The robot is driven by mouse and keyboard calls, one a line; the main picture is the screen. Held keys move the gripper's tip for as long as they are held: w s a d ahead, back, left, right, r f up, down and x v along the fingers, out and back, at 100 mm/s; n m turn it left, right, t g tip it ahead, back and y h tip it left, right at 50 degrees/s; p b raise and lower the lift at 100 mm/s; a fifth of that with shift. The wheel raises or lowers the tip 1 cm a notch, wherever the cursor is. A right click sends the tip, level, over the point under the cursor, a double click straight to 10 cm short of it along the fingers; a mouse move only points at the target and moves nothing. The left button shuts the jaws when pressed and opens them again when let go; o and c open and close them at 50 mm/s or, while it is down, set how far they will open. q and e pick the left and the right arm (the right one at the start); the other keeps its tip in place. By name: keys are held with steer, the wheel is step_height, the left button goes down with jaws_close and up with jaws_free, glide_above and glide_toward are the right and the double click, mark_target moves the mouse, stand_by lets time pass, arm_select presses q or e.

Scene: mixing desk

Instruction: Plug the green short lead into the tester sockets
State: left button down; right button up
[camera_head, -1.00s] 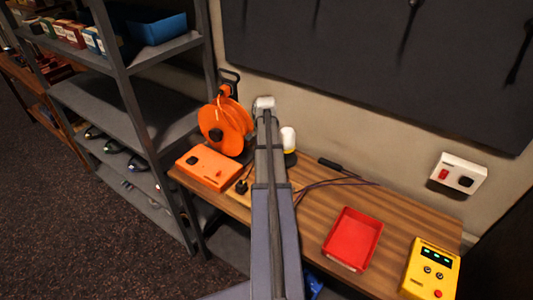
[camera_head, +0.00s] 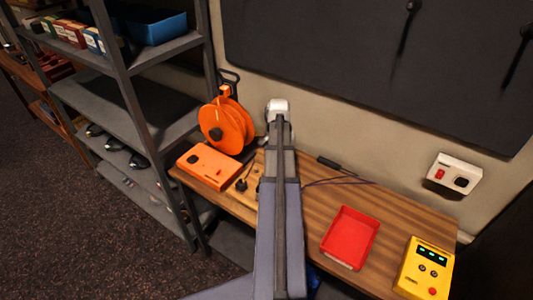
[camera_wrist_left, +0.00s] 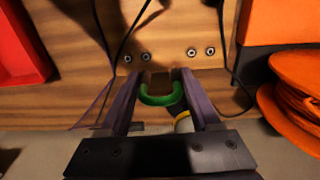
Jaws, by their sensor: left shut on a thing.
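The green short lead (camera_wrist_left: 162,97) is a small U-shaped arch between the fingers of my left gripper (camera_wrist_left: 160,80), which is shut on it. It is close to the edge of a wooden board with two pairs of round sockets, a left pair (camera_wrist_left: 137,58) and a right pair (camera_wrist_left: 201,52). I cannot tell whether the lead's ends touch anything. In the head view my arm hides the lead, the fingertips and most of this board (camera_head: 250,181). My right gripper is not in view.
The red tray (camera_head: 350,238) stands between my arm and the tester. An orange box (camera_head: 208,165) and orange cable reel (camera_head: 226,124) stand left of my arm. Thin dark cables (camera_head: 338,181) lie right of it. A white wall box (camera_head: 454,176) hangs at the right.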

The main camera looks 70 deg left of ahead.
arm_select(q)
steer(key=w+d+r+p, duration=0.1)
steer(key=w+d, duration=0.9)
steer(key=d, duration=0.8)
steer(key=w+d+r+p, duration=0.2)
steer(key=w+d, duration=0.7)
steer(key=d, duration=0.8)
steer(key=w+d+r+p, duration=0.1)
steer(key=w+d, duration=0.9)
steer(key=d, duration=0.8)
steer(key=b, duration=0.8)
glide_above(428, 271)
step_height(428, 271, down, 8)
steer(key=shift+w+r, duration=0.15)
steer(key=shift+r, duration=0.05)
steer(key=shift+f+b, duration=0.5)
steer(key=shift+f, duration=0.15)
steer(key=shift+f+b, duration=0.9)
steer(key=shift+f+b, duration=0.65)
jaws_free()
steer(key=shift+r, duration=0.1)
steer(key=shift+r, duration=0.1)
